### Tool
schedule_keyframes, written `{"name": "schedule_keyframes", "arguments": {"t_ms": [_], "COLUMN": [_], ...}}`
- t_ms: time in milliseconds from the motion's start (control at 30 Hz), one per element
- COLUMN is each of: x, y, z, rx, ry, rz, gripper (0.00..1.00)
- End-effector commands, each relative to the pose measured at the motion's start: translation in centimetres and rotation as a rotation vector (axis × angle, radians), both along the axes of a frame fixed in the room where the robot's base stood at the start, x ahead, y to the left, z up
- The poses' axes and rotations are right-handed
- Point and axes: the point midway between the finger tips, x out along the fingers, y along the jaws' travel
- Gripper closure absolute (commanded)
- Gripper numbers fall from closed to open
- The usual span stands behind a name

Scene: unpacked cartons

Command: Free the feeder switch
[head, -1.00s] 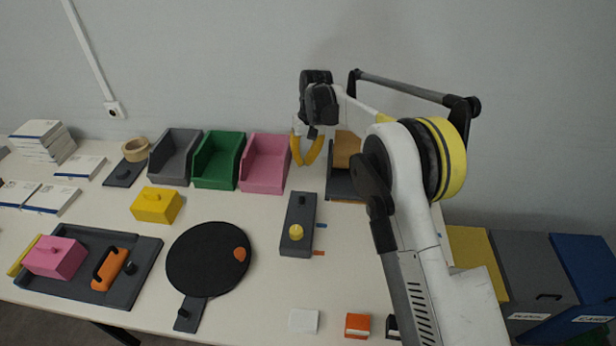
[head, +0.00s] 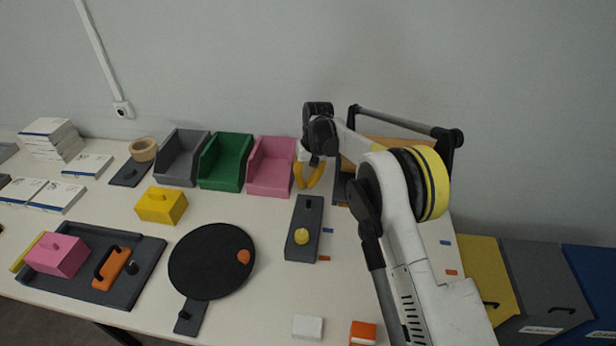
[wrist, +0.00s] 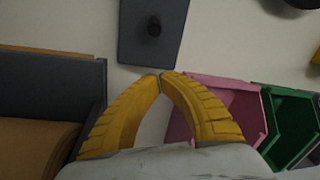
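No label marks the feeder switch. A dark grey plate (head: 308,215) lies mid-table with a dark knob at its far end and a round yellow knob (head: 302,236) nearer the front. A blue mark and an orange mark are on the table to its right; the yellow knob is closer to the blue one. In the wrist view the plate (wrist: 135,45) shows its dark knob (wrist: 153,27) just ahead of my fingertips. My gripper (head: 308,186) hangs just beyond the plate's far end; in the wrist view its yellow fingertips (wrist: 160,75) meet with nothing between them.
A pink bin (head: 270,182) stands close left of my gripper, with green and grey bins beyond. A grey holder (wrist: 75,75) with a brown roll (wrist: 35,148) is on the other side. A black disc (head: 190,262) and a yellow block (head: 160,212) lie left of the plate.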

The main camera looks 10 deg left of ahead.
Motion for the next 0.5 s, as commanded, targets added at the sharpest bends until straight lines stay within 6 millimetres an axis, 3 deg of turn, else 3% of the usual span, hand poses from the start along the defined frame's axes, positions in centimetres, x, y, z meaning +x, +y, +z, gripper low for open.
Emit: {"name": "schedule_keyframes", "arguments": {"t_ms": [33,100,300,500], "x": [0.0,-0.2,-2.5,-3.4], "y": [0.2,0.3,-0.9,-1.4], "z": [-1.5,-2.6,-1.3,-0.9], "rx": [0.0,0.0,0.0,0.0], "ry": [0.0,0.0,0.0,0.0], "rz": [0.0,0.0,0.0,0.0], "gripper": [1.0,1.0,1.0,1.0]}}
